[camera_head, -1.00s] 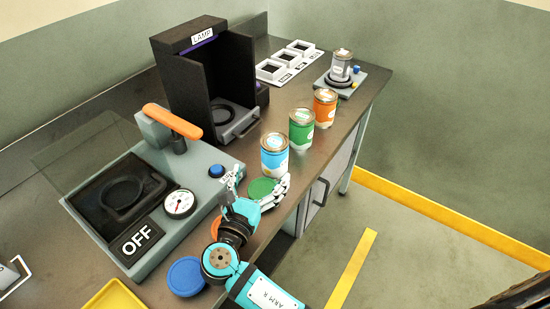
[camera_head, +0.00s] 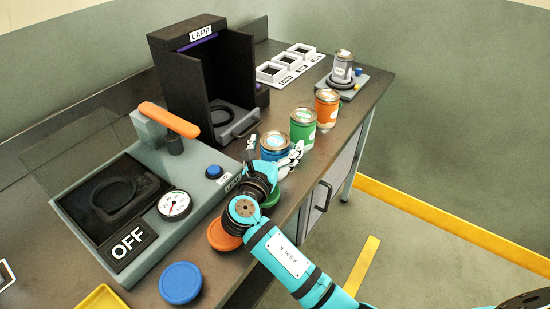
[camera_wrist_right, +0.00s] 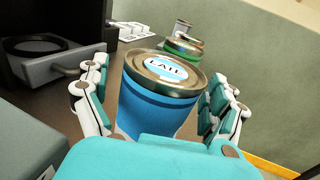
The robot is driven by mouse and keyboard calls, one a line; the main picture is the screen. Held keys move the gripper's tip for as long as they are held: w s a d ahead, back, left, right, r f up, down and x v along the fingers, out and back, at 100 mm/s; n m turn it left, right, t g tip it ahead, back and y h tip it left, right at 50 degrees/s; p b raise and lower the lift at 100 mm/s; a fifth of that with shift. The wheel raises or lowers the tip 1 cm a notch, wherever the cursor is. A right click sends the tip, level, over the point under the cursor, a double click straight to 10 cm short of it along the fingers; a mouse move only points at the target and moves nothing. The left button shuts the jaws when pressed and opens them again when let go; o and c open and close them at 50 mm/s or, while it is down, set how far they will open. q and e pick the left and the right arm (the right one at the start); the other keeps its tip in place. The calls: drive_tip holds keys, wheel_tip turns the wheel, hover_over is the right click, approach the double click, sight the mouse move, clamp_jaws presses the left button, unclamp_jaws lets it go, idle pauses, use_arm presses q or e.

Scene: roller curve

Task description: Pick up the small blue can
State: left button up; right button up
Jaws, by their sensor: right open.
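The small blue can (camera_head: 275,147) stands upright on the bench, with a metal lid and a white label on top. It fills the middle of the right wrist view (camera_wrist_right: 160,95). My right gripper (camera_head: 276,150) is open, with one finger on each side of the can. In the right wrist view the left finger shows a gap from the can, and the right finger is close beside it; I cannot tell if it touches. The lower part of the can is hidden by my gripper. My left gripper is not in view.
A green can (camera_head: 303,130) and an orange can (camera_head: 327,108) stand behind the blue one. A grey can (camera_head: 343,68) sits on a small stand. The black lamp box (camera_head: 190,85) and grey machine (camera_head: 200,165) lie left. Blue (camera_head: 181,283) and orange (camera_head: 222,236) discs lie near the front edge.

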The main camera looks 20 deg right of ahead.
drive_tip(key=c, duration=1.4)
drive_tip(key=shift+o, duration=0.2)
drive_tip(key=shift+r, duration=0.1)
